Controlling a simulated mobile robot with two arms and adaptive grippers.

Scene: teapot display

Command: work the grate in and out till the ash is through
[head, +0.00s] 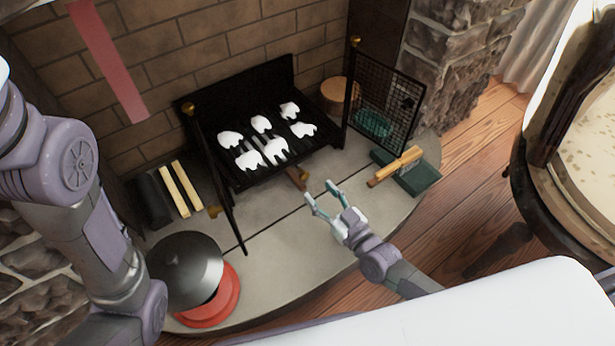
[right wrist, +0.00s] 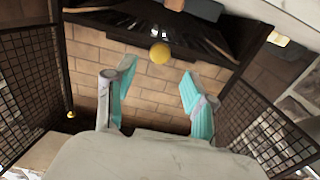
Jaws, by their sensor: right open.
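The black grate (head: 240,178) stands in the brick fireplace, with several white ash lumps (head: 275,151) on its bars. A short wooden piece (head: 297,178), which looks like a handle, sticks out under its front edge. My right gripper (head: 318,190) is open and empty, just in front of and slightly right of that piece, apart from it. In the right wrist view, the open fingers (right wrist: 158,72) point toward a round brass knob (right wrist: 160,53) under a dark slatted part, with a wooden end (right wrist: 175,4) at the top edge. My left arm shows, but its gripper does not.
Mesh screen doors stand open at the left (head: 222,180) and right (head: 385,98). A green dustpan-like box (head: 418,180) with a wooden-handled tool (head: 397,166) lies right. A black dome (head: 185,268) on a red base (head: 212,308) stands front left. The middle of the hearth (head: 285,245) is free.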

